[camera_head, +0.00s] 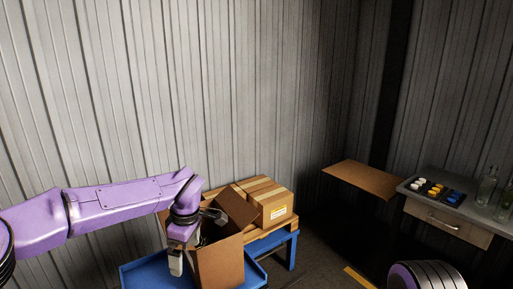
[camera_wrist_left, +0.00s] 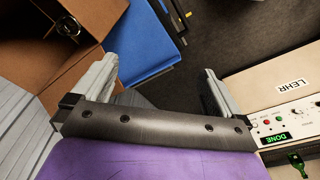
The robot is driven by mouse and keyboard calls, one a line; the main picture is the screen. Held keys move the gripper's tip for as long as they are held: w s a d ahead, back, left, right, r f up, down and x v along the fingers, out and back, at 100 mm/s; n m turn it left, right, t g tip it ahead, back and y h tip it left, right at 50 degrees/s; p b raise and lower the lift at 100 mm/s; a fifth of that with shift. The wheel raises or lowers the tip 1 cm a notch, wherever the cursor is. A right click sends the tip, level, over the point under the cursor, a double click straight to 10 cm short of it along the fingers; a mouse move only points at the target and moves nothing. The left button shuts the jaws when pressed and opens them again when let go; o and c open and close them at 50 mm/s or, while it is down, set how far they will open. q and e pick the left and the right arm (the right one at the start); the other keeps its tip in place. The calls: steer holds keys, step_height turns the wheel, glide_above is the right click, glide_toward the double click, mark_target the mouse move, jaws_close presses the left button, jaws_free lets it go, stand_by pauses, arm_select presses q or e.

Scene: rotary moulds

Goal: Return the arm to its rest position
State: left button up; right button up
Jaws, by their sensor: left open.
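My left arm comes in from the left in the head view and bends down at the wrist. My left gripper (camera_head: 177,262) points downward at the near left side of an open cardboard box (camera_head: 220,262). In the left wrist view my left gripper (camera_wrist_left: 160,85) has its two grey fingers wide apart with nothing between them. The open box (camera_wrist_left: 60,75) lies beyond the left finger there, with a shiny round object (camera_wrist_left: 68,27) inside. My right gripper is out of the head view; only a rounded purple and dark part of my right arm shows at the bottom.
A side counter (camera_head: 453,207) holds a tray of coloured pieces (camera_head: 432,188) and glass bottles (camera_head: 487,187). A cardboard sheet (camera_head: 362,178) is beside it. The wrist view shows a LEHR panel (camera_wrist_left: 285,125) reading DONE.

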arm_select(q)
steer(key=s+a+f+m+t+y+b, duration=0.1)
steer(key=s+a+f+m+y, duration=0.2)
steer(key=f, duration=0.7)
steer(key=s+a+f+t+y+b, duration=0.25)
steer(key=s+f, duration=0.25)
steer(key=f, duration=0.4)
steer(key=s+a+f+m+t+y+b, duration=0.1)
steer(key=s+a+f+m, duration=0.2)
steer(key=f, duration=0.7)
steer(key=s+a+f+m+h+b, duration=0.1)
steer(key=s+f, duration=0.4)
steer(key=s, duration=0.7)
steer(key=s+a+f+m+g+h, duration=0.1)
steer(key=s+a+f+m+h, duration=0.1)
steer(key=s, duration=1.1)
step_height(320, 180, down, 3)
steer(key=shift+a+r+h+b, duration=0.1)
steer(key=shift+a+h+b, duration=0.25)
steer(key=shift+h, duration=0.4)
steer(key=shift+g, duration=0.25)
